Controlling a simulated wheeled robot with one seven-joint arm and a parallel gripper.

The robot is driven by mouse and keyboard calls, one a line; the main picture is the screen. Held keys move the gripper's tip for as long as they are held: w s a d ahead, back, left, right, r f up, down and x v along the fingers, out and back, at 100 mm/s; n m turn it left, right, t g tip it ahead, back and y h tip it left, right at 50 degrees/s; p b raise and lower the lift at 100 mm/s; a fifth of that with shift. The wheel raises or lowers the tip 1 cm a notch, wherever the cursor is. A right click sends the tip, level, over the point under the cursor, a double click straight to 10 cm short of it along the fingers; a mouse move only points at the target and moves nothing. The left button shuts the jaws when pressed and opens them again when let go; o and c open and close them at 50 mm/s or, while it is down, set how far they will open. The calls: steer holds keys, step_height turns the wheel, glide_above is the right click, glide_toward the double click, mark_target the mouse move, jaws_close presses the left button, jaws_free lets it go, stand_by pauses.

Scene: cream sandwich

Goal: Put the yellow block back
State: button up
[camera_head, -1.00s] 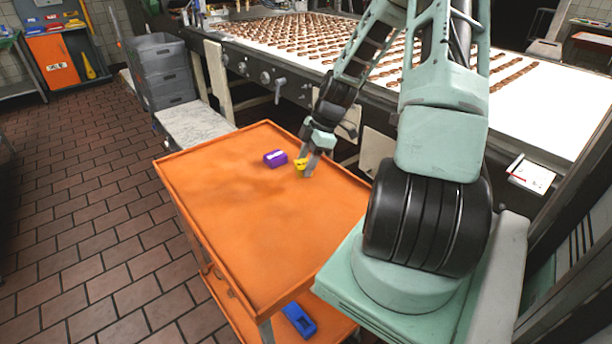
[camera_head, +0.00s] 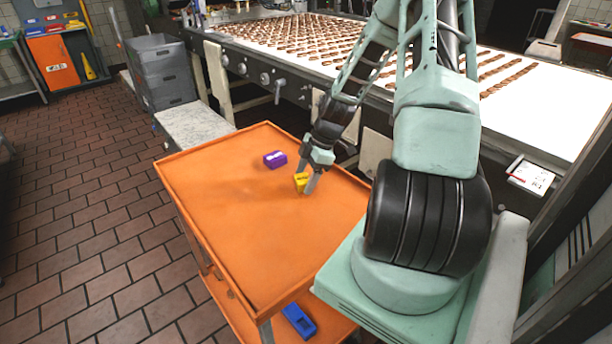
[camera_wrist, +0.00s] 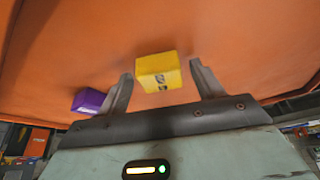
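The yellow block (camera_head: 301,181) is at the orange cart top, close to my gripper's fingertips; I cannot tell whether it rests on the surface. In the wrist view the yellow block (camera_wrist: 158,72) shows dark print on one face and lies between the two fingers, with a visible gap on each side. My gripper (camera_head: 308,186) is open around it, low over the cart; it also shows in the wrist view (camera_wrist: 161,78).
A purple block (camera_head: 275,159) lies on the orange cart (camera_head: 235,235), left of and behind the yellow block. The cart's front and left are clear. A blue object (camera_head: 299,320) lies on the lower shelf. A conveyor (camera_head: 545,110) with chocolates stands behind. Grey crates (camera_head: 160,75) stand back left.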

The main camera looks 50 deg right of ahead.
steer(key=shift+r, duration=0.1)
steer(key=v, duration=1.2)
steer(key=w+a+r+g+h, duration=0.1)
steer(key=a+r+g, duration=0.1)
steer(key=a, duration=1.1)
steer(key=w+a+r+g, duration=0.1)
steer(key=w+a, duration=0.1)
steer(key=a, duration=1.1)
steer(key=s+a+r+m+h, duration=0.2)
steer(key=s+a+r+m, duration=0.1)
steer(key=s+a, duration=1.4)
steer(key=shift+a+r, duration=0.45)
steer(key=shift+a, duration=0.45)
